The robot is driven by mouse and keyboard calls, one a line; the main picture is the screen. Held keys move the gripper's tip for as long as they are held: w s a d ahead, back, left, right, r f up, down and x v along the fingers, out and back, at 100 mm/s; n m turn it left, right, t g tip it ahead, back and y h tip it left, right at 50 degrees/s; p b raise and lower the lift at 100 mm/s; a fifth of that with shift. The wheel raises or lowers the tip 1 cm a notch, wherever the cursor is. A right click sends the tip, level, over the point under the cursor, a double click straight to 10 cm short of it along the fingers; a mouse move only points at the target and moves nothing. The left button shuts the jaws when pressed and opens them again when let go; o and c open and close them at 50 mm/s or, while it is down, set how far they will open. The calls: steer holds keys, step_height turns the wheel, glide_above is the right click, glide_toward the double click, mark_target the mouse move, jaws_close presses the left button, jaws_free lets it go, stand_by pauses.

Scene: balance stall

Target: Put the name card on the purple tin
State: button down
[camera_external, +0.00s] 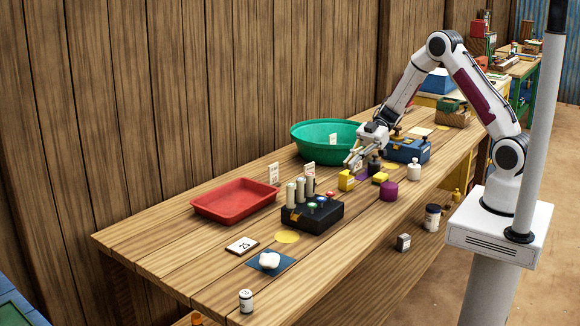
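A purple tin (388,191) stands upright on the wooden table, near its front edge. My gripper (352,163) points down and left above the table, behind and to the left of the purple tin, just above a yellow block (346,180). Its fingers are too small to tell whether they are open, shut or holding anything. Small white cards stand by the red tray (274,173) and left of my gripper (309,170). A flat white card marked 25 (242,245) lies near the front. I cannot tell which card is the name card.
A green basin (312,146) stands behind my gripper. A black box with upright cylinders and coloured buttons (325,217) is left of it. A white bottle (414,170) and blue box (408,150) stand right.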

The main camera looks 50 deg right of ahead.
mark_target(362, 148)
steer(key=d+r, duration=0.1)
steer(key=d, duration=0.1)
steer(key=d+r+m+t, duration=0.1)
steer(key=d, duration=0.1)
steer(key=s+d+r+t, duration=0.1)
steer(key=d+r, duration=0.1)
steer(key=d, duration=0.1)
steer(key=shift+s+m, duration=0.1)
steer(key=shift+m, duration=0.3)
steer(key=s+d+r+m+t+h, duration=0.1)
steer(key=s+d+m+t, duration=0.1)
steer(key=s, duration=0.4)
steer(key=shift+d, duration=0.1)
steer(key=shift+f, duration=2.85)
steer(key=shift+f, duration=0.15)
steer(key=shift+f, duration=1.95)
steer(key=shift+f, duration=0.1)
